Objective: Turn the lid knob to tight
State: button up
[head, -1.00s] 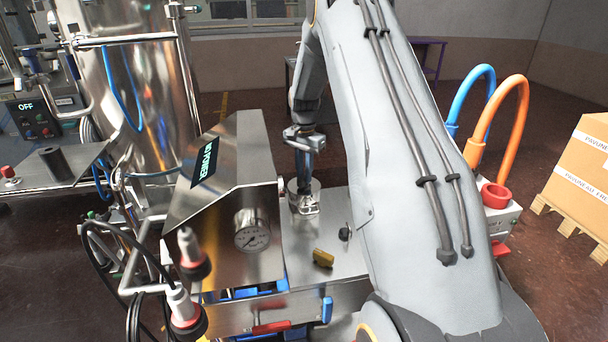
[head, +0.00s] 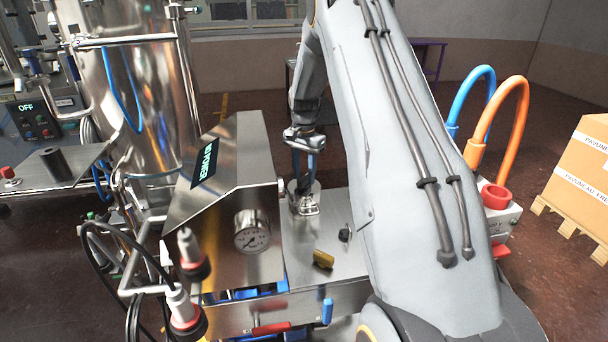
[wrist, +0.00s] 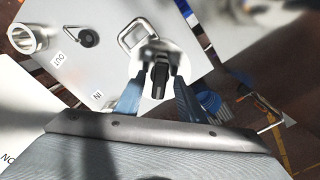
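The black lid knob (wrist: 159,82) stands on a round, pale metal lid (wrist: 176,57) in the wrist view. My gripper (wrist: 161,76) has its two blue, dark-tipped fingers on either side of the knob, with a narrow gap seeming to show beside it. I cannot tell whether either fingertip touches it. In the head view, my gripper (head: 303,178) points down at the round metal lid housing (head: 315,187), and the knob is hidden there. A metal loop handle (wrist: 131,34) sits beside the lid. No tight mark is readable.
A second black knob (wrist: 88,38), a metal tube end (wrist: 27,38) and IN and OUT labels share the plate. A blue ribbed cap (wrist: 209,101) is near the right finger.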

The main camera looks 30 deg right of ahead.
aim_at(304, 177)
notch_tip(304, 177, up, 8)
jog(key=shift+f+b, duration=0.2)
jog(key=shift+b, duration=0.65)
jog(key=shift+r, duration=0.1)
